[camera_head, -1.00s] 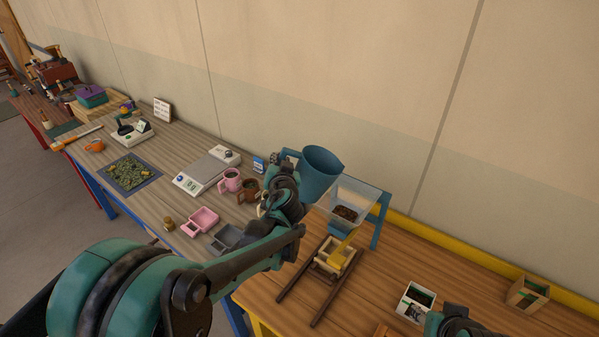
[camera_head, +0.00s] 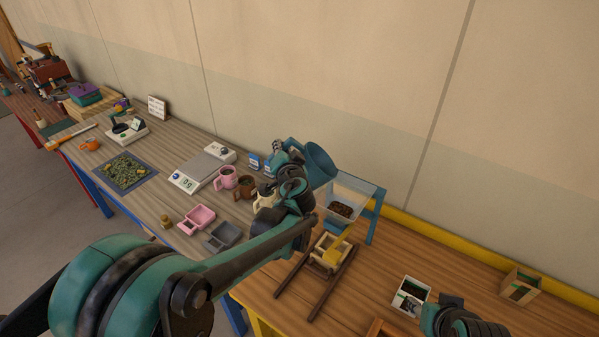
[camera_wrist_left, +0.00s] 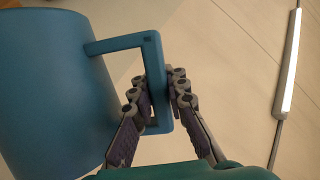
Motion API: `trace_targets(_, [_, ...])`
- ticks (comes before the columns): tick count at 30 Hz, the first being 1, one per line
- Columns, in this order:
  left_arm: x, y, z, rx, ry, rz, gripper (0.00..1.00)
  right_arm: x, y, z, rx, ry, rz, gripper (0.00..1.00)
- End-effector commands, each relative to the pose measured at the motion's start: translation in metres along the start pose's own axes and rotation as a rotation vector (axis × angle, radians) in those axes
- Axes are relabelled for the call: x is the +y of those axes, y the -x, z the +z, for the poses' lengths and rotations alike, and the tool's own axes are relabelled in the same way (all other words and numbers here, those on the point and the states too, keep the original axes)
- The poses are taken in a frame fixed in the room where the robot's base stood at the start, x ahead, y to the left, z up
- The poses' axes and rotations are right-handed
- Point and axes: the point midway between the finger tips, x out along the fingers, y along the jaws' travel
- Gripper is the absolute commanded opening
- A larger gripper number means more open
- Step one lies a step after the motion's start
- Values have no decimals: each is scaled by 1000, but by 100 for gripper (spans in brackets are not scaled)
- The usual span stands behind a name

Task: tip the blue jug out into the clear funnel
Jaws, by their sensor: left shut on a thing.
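The blue jug (camera_head: 320,163) is held up at the clear funnel, tilted to the right with its mouth toward the funnel. My left gripper (camera_head: 280,148) is shut on its handle. In the left wrist view, the fingers (camera_wrist_left: 160,98) close on the handle (camera_wrist_left: 157,62), with the jug's body (camera_wrist_left: 50,95) at left. The clear funnel (camera_head: 364,192) is a see-through bin with brown beans (camera_head: 341,209) in its bottom. The jug's inside is hidden, and no falling stream shows. My right gripper (camera_head: 450,302) is partly in view at the bottom right; its fingers are unclear.
A blue stand (camera_head: 374,222) holds the funnel. Mugs (camera_head: 227,178), a scale (camera_head: 194,172) and pink and grey scoops (camera_head: 196,219) stand left.

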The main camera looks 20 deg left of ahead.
Motion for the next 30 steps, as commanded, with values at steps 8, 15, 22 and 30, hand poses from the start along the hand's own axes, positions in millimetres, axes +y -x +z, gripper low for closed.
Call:
trace_targets(8, [0, 0, 0, 0, -2, -1, 0, 0, 0, 0, 0, 0, 0, 40])
trace_targets(15, [7, 2, -11, 0, -104, -22, 0, 0, -2, 2, 0, 0, 0, 40])
trace_targets(22, [10, 4, -21, -6, -208, -47, 0, 0, -4, 3, 0, 0, 0, 40])
trace_targets(30, [10, 4, -21, -6, -207, -47, 0, 0, -4, 3, 0, 0, 0, 40])
